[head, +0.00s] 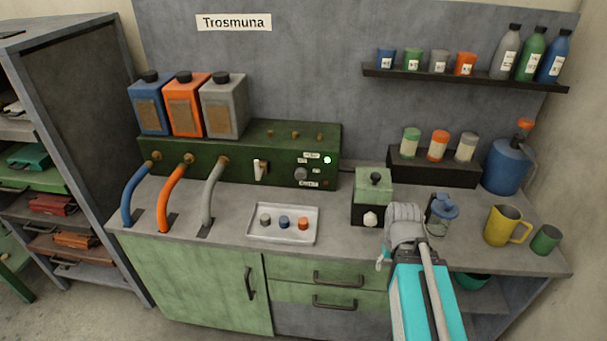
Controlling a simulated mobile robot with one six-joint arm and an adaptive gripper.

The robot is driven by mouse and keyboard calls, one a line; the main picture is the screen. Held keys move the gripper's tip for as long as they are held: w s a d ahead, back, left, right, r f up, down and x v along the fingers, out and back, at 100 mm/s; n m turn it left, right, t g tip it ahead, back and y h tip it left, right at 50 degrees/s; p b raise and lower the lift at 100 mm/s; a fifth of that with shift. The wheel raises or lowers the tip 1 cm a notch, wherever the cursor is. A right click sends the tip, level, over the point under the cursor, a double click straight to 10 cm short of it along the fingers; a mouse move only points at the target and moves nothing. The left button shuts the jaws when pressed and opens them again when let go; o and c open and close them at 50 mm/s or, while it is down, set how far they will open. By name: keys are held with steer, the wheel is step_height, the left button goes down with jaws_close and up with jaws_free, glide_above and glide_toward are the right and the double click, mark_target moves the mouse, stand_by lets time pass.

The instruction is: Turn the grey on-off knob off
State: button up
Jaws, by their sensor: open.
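The grey on-off knob (301,174) is a small round knob on the front of the dark green machine (230,160), right of its middle. Small white labels sit above and below it, too small to read. A green lamp (327,160) glows up and to the right of the knob. My arm comes in from the bottom right. My gripper (383,256) shows only in small part beside the wrist, by the bench's front edge, open and well apart from the knob, down and to its right. Its fingertips are hard to make out.
A white lever switch (260,168) is left of the knob. A tray (255,236) with three small coloured pieces lies in front. A green and black device (373,190), a blue-lidded jar (441,214) and a yellow jug (503,225) stand right. Three hoses run down at left.

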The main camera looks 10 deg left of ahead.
steer(key=o, duration=0.4)
steer(key=shift+w+a+f, duration=0.1)
steer(key=shift+c, duration=0.2)
steer(key=shift+o, duration=1.2)
steer(key=w+a+f+m+t+y+b, duration=0.2)
steer(key=w+a+t+y+b, duration=0.1)
steer(key=w+a, duration=0.6)
steer(key=shift+w+a+f+m+t+y+b, duration=0.25)
steer(key=shift+a+t+b, duration=0.35)
steer(key=shift+a+b, duration=0.3)
steer(key=w+a+r+m+t+y+b, duration=0.4)
steer(key=w+a+m+t+b, duration=0.7)
steer(key=w+a+m, duration=0.5)
steer(key=m+t+h+b, duration=0.3)
steer(key=m+h+b, duration=0.4)
steer(key=m, duration=0.9)
glide_toward(301, 177)
steer(key=shift+s+a+r+h+p, duration=0.15)
steer(key=shift+s+h+p, duration=0.2)
steer(key=shift+s, duration=0.2)
steer(key=shift+s+a+f+h+p, duration=0.1)
steer(key=shift+s+a+h+p, duration=0.1)
steer(key=shift+s+p, duration=0.25)
steer(key=shift+r, duration=0.1)
steer(key=shift+w, duration=0.1)
steer(key=w, duration=1.3)
steer(key=shift+w+d, duration=0.15)
steer(key=shift+w, duration=0.1)
